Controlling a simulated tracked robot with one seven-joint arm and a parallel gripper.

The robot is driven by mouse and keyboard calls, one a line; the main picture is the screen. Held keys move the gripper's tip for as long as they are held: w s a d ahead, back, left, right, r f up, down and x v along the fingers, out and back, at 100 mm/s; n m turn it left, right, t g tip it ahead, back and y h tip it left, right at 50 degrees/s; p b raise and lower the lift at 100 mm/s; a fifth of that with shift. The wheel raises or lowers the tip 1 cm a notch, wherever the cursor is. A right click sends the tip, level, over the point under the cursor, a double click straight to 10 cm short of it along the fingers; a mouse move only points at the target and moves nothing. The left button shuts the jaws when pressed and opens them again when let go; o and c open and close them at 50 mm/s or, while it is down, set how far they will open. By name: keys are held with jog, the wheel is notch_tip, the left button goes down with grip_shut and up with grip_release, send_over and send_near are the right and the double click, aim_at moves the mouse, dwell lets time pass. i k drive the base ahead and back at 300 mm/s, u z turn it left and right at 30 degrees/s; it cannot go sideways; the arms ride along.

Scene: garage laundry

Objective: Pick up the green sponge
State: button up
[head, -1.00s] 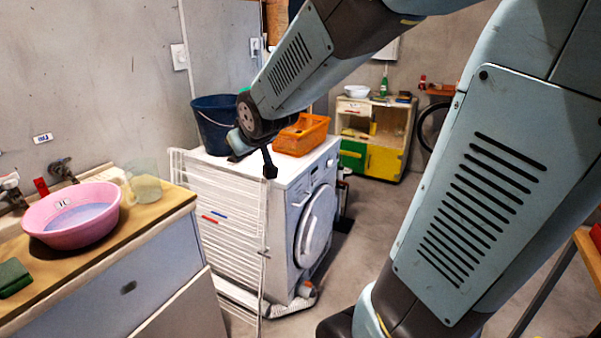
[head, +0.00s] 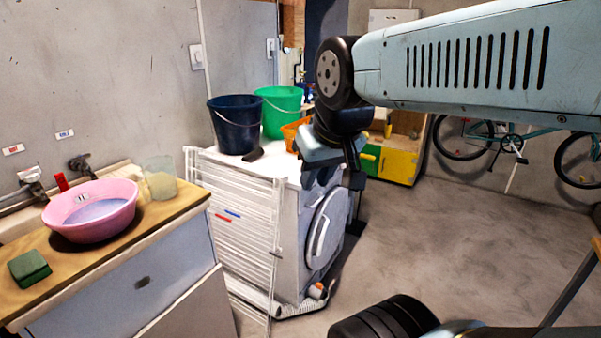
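A dark green sponge (head: 29,267) lies flat on the wooden counter (head: 120,241) at the lower left, in front of the pink basin. My gripper (head: 336,178) hangs pointing down near the right part of the washing machine, far to the right of the sponge. I see nothing held in it. Its fingertips are dark and small against the machine, so I cannot tell how far apart they are.
A pink basin (head: 92,208) with water and a clear jug (head: 160,178) stand on the counter. A white drying rack (head: 236,235) stands between the counter and the washing machine (head: 322,235). A blue bucket (head: 236,126) and a green bucket (head: 281,112) are on the machine.

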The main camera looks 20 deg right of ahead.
aim_at(30, 268)
jog(key=z, duration=1.8)
jog(key=i, duration=0.1)
jog(key=u, duration=3.2)
